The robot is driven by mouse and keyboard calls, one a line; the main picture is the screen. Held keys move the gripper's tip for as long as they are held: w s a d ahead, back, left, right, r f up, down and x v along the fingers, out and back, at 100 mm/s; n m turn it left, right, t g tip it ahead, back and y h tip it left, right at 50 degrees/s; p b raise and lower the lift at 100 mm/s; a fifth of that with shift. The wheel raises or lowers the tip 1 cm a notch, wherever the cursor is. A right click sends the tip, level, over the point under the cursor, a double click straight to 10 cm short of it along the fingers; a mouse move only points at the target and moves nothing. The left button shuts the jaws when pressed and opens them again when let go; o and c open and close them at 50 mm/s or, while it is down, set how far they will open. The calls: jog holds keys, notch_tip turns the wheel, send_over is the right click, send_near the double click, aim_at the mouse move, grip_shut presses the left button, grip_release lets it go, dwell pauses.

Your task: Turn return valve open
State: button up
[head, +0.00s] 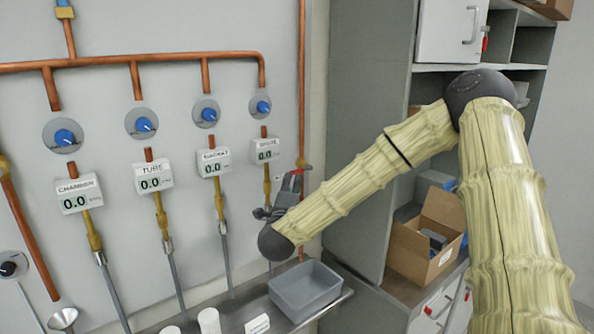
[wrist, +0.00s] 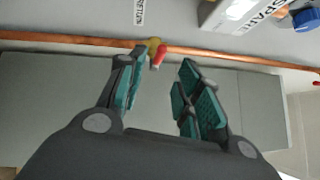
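The return valve shows in the wrist view as a yellow body with a red handle (wrist: 158,57) on a copper pipe, beside a white label that appears to read RETURN (wrist: 139,12). The handle lies just beyond my fingertips, nearer the left finger. In the head view the valve (head: 303,163) is small on the vertical copper pipe at the right of the panel, partly hidden by my gripper. My gripper (wrist: 165,75) is open, its fingers apart with nothing held. It also shows in the head view (head: 290,187), close in front of the pipe; contact with the handle cannot be told.
Several blue knobs (head: 145,124) and white gauges (head: 153,176) line the wall panel at left. A box marked SPARE (wrist: 235,12) is at the wrist view's upper right. Below stand a grey bin (head: 305,310) and white cups. A shelf with a cardboard box (head: 413,252) is at right.

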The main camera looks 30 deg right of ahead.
aim_at(296, 172)
jog(key=p+x, duration=0.3)
jog(key=x, duration=0.4)
jog(key=shift+w+d+r, duration=0.1)
jog(key=shift+w+d, duration=0.1)
jog(key=shift+w, duration=0.05)
jog(key=shift+w+d+p, duration=0.3)
jog(key=shift+w+d, duration=0.1)
jog(key=shift+c, duration=0.4)
grip_shut()
